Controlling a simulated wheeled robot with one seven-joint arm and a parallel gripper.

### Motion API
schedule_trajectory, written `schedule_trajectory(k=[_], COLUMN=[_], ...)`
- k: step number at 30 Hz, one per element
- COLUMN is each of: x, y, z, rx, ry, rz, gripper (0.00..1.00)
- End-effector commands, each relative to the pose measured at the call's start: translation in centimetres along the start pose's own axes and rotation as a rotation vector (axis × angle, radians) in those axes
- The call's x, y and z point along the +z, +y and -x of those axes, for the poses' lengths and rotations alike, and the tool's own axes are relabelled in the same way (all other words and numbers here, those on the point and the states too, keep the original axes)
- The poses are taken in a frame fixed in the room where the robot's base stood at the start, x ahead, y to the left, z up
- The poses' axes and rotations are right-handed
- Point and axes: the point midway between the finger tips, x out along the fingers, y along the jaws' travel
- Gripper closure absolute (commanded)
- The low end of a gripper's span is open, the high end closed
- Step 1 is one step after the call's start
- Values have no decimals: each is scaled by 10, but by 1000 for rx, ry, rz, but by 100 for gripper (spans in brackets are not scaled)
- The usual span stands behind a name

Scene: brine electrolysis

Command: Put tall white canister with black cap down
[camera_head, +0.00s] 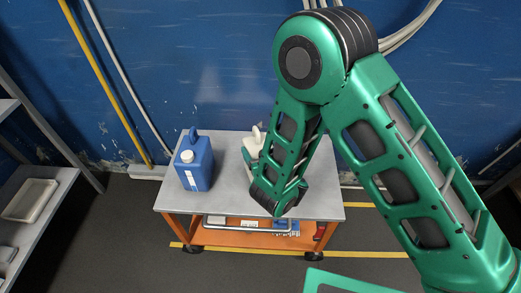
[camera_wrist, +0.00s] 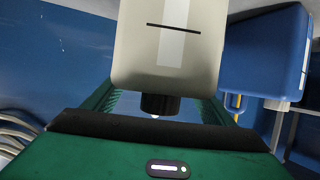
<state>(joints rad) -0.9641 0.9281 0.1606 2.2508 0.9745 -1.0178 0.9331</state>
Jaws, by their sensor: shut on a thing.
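The tall white canister (camera_wrist: 168,50) with its black cap (camera_wrist: 160,104) fills the upper middle of the wrist view, cap end towards my gripper. My gripper (camera_wrist: 162,92) is shut on it, with the green fingers on both sides of the canister. In the head view my arm reaches down over the grey-topped cart (camera_head: 225,205) and hides most of the gripper. A pale container part (camera_head: 254,143) shows just left of my forearm over the cart's back. Whether the canister's base touches the cart top cannot be seen.
A blue jug (camera_head: 194,164) with a white cap stands on the cart's left; it also shows at the right of the wrist view (camera_wrist: 265,52). Bare cart top lies in front and at the right. A shelf (camera_head: 45,205) with a tray stands at far left.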

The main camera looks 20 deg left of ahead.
Motion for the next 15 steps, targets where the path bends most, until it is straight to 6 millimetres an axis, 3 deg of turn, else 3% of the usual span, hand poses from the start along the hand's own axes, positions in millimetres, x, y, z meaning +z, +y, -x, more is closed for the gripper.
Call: schedule_trajectory(k=[15], x=[5], y=[0], z=[-3], rx=[-1], ry=[4], rz=[1], gripper=[85])
